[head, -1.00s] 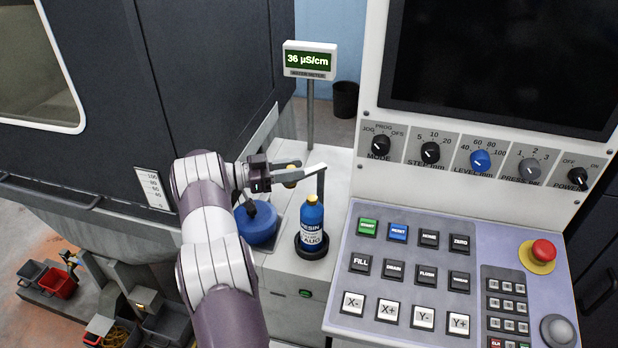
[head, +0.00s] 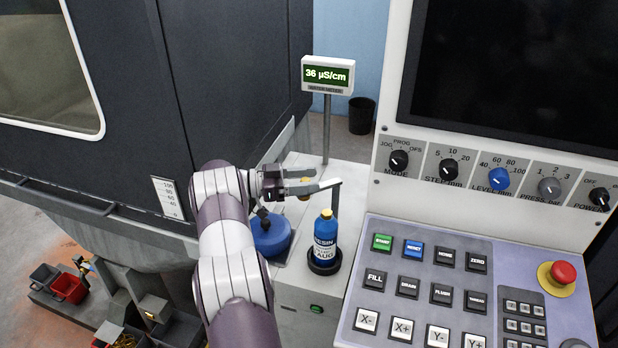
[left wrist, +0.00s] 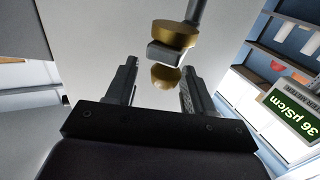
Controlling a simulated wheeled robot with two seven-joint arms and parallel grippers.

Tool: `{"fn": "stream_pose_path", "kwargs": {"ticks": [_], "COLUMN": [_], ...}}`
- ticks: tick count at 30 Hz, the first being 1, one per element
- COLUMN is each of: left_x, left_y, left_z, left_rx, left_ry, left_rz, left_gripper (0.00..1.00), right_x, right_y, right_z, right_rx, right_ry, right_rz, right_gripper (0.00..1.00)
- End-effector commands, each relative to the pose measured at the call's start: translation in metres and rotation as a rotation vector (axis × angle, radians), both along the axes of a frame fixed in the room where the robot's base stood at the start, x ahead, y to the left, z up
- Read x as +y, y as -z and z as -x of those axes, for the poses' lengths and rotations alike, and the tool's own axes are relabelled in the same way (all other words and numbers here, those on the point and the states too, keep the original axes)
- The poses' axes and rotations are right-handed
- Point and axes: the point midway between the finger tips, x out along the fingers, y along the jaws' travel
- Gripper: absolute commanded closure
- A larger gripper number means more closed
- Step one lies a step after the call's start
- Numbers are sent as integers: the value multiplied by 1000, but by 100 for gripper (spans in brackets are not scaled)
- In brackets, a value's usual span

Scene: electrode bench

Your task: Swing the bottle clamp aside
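The blue resin bottle (head: 325,238) with its yellow cap stands upright in a dark round holder on the pale bench. Just behind it rises a thin dark post, and the clamp's light flat arm (head: 328,184) runs left from its top. My left gripper (head: 299,182) is at the left end of this arm, above and left of the bottle. In the left wrist view its fingers (left wrist: 158,92) are spread, with a rounded brass piece (left wrist: 165,77) showing between them. Contact cannot be told. My right gripper is not in view.
A blue round container (head: 270,238) sits left of the bottle, partly behind my left arm. The water meter (head: 328,75) stands on a pole behind. The control panel (head: 440,270) is close on the right. A dark machine wall stands left.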

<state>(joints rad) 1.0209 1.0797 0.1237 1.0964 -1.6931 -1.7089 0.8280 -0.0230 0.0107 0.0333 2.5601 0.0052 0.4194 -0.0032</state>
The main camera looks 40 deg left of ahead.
Motion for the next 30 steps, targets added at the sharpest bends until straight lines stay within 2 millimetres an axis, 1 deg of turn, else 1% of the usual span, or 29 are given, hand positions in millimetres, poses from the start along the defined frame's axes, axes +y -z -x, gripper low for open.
{"fn": "stream_pose_path", "kwargs": {"ticks": [2, 5, 8, 9, 15, 19, 21, 24, 30], "left_x": [0, 0, -1, -4, -63, -91, -101, -110, -115], "left_y": [-2, -14, -36, -47, -80, -96, -103, -109, -112], "left_z": [0, 0, 1, 0, -15, -22, -25, -28, -29], "left_rx": [-1, -3, -7, -9, -5, -4, -4, -3, -3], "left_ry": [0, 0, 0, 1, 4, 3, 1, 1, 0], "left_rz": [-1, -4, -8, -8, -6, -4, -3, -4, -3], "left_gripper": [47, 47, 47, 47, 47, 47, 47, 47, 47], "right_x": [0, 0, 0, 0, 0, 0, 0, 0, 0], "right_y": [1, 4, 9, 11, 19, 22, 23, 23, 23], "right_z": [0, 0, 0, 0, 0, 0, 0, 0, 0], "right_rx": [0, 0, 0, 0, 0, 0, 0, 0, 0], "right_ry": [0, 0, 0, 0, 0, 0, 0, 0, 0], "right_rz": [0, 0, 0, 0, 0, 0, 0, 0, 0], "right_gripper": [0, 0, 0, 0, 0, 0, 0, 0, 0]}}
